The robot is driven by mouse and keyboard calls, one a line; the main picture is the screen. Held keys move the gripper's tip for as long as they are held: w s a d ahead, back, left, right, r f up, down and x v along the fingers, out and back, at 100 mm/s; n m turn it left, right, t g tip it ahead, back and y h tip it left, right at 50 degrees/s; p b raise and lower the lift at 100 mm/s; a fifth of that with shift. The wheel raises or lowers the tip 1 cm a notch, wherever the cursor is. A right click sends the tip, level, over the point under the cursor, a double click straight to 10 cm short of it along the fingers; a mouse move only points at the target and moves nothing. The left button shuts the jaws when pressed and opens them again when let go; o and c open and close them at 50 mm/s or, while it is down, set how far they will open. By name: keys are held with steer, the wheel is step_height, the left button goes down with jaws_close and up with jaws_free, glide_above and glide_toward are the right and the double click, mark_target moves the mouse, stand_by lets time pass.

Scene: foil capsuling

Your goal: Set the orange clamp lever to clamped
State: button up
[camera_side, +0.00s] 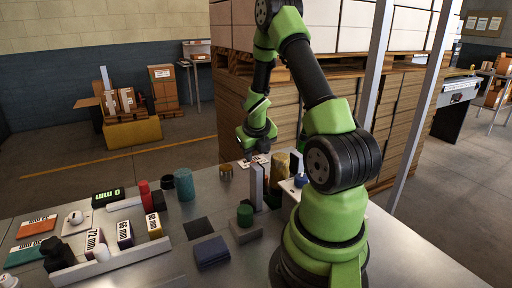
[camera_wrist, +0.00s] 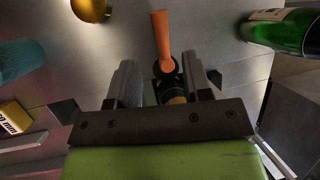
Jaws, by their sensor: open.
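The orange clamp lever (camera_wrist: 163,38) shows in the wrist view, top centre. Its long arm points up the picture from a round dark pivot (camera_wrist: 166,92). My gripper (camera_wrist: 160,75) is open, with one finger on each side of the lever's pivot end. The lever's free end reaches out beyond the fingertips. No contact between fingers and lever can be made out. In the side view, my wrist hangs low over the far part of the bench, and the lever cannot be made out clearly there.
A green bottle (camera_wrist: 285,30) lies to the right in the wrist view. A gold round part (camera_wrist: 90,8) and a teal cylinder (camera_wrist: 20,65) are to the left. In the side view, a teal cylinder (camera_side: 184,185), a red cylinder (camera_side: 145,195) and labelled blocks stand on the metal bench (camera_side: 150,268).

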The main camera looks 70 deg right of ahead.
steer(key=shift+v, duration=1)
steer(key=w+a+r+m+t+h, duration=0.2)
steer(key=a+r+m, duration=0.7)
steer(key=r+m, duration=0.65)
steer(key=s+a+r+m+t+y, duration=0.1)
steer(key=s+a+r+m+y, duration=0.1)
steer(key=a+m, duration=0.6)
steer(key=s+a+r+m+t+y, duration=0.2)
steer(key=s+a+m+y, duration=0.3)
steer(key=a, duration=0.7)
steer(key=m+y, duration=0.1)
steer(key=m, duration=0.1)
steer(key=shift+s+r+m+t+y, duration=0.2)
steer(key=shift+m+t+y, duration=0.1)
steer(key=shift+m+y, duration=0.1)
